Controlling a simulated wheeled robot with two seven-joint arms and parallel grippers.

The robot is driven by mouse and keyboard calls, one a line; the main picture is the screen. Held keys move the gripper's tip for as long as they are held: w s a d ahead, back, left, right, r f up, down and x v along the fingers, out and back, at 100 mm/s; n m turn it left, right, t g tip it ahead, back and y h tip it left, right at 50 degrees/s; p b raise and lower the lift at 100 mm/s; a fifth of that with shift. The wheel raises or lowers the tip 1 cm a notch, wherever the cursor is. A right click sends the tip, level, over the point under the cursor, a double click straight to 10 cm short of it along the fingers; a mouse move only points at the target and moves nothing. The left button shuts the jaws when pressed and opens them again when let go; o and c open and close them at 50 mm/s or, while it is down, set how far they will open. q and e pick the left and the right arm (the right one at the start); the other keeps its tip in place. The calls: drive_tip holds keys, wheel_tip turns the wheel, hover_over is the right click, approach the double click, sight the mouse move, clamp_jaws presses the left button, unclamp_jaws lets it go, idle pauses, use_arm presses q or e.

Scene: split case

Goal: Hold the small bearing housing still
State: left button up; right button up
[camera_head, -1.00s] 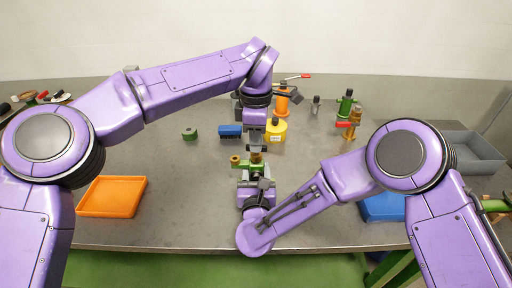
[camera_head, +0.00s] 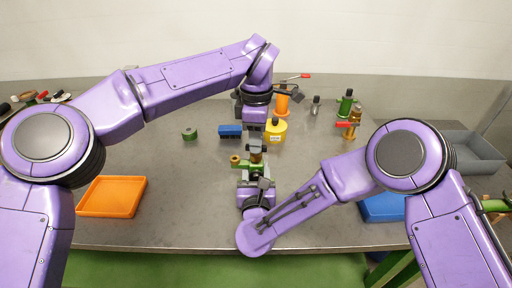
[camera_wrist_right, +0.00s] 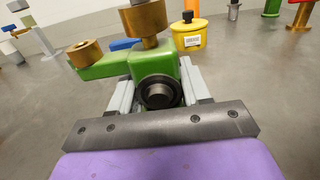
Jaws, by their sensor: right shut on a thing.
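The small bearing housing (camera_head: 247,165) is a green block with brass parts, near the front middle of the table. In the right wrist view its green body (camera_wrist_right: 100,66) has a brass ring (camera_wrist_right: 85,53) on its left arm, a brass piece (camera_wrist_right: 146,20) on top and a dark round bore facing the camera. My right gripper (camera_wrist_right: 157,88) is shut on the housing, with a grey finger on each side. My left gripper (camera_head: 256,147) points down just above the housing's brass top. Whether its jaws are open, or touch the brass, is too small to tell.
Behind stand a yellow container (camera_head: 276,132), a blue brush-like block (camera_head: 230,131) and a green round part (camera_head: 189,134). An orange tray (camera_head: 112,197) lies at left, a blue bin (camera_head: 382,208) and a grey bin (camera_head: 472,152) at right. The table between orange tray and housing is clear.

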use_arm(q)
drive_tip(key=shift+r, duration=2.7)
drive_tip(key=shift+o, duration=0.2)
drive_tip(key=shift+r, duration=0.5)
drive_tip(key=shift+f, duration=3.5)
clamp_jaws()
